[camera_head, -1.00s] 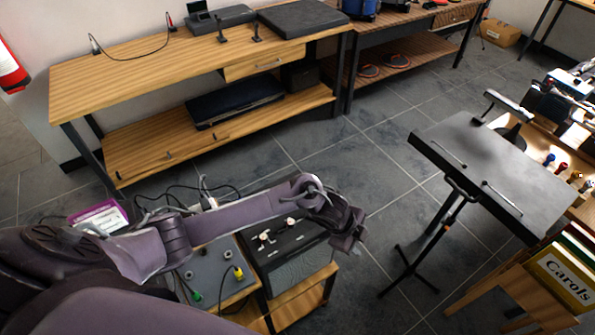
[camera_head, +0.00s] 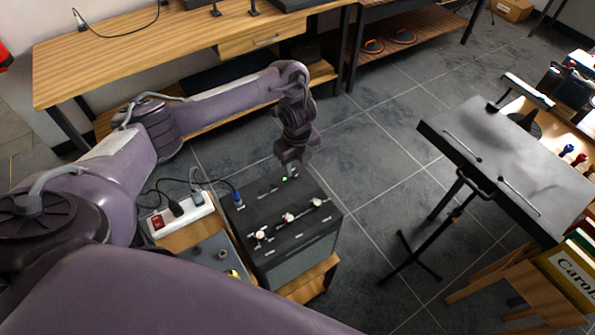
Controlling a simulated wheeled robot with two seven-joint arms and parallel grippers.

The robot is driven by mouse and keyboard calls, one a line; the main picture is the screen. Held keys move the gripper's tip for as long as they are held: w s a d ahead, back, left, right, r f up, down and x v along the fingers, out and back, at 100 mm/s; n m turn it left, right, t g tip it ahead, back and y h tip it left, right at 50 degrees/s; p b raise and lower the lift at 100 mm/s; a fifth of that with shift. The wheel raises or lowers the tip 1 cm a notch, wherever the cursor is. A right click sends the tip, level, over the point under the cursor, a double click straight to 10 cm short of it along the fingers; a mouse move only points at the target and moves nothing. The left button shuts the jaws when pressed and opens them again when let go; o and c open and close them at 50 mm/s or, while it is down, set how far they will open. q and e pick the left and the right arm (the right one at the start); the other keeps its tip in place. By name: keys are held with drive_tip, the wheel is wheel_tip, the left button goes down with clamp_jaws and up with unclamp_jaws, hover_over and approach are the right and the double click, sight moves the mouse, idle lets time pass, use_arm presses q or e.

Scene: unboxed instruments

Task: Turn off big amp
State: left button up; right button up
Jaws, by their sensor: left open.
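The big amp (camera_head: 272,222) is a dark box with several pale knobs on its top panel, on a wooden stand at the lower middle. A small green light (camera_head: 284,179) glows near the far edge of its top. My left gripper (camera_head: 290,170) points down at that far edge, close to the green light. It is open; whether it touches the panel I cannot tell. My right gripper is not in view.
A white power strip (camera_head: 180,215) with a red switch and plugs lies left of the amp, beside a smaller grey box (camera_head: 207,254). A black music stand (camera_head: 505,165) stands to the right. Clear tiled floor lies between.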

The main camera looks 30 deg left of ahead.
sight(297, 176)
use_arm(q)
drive_tip(key=shift+s+f, duration=0.1)
drive_tip(key=shift+f, duration=0.55)
drive_tip(key=shift+f+p, duration=0.3)
drive_tip(key=shift+f, duration=0.2)
drive_tip(key=shift+w+f, duration=0.2)
drive_tip(key=shift+f, duration=0.3)
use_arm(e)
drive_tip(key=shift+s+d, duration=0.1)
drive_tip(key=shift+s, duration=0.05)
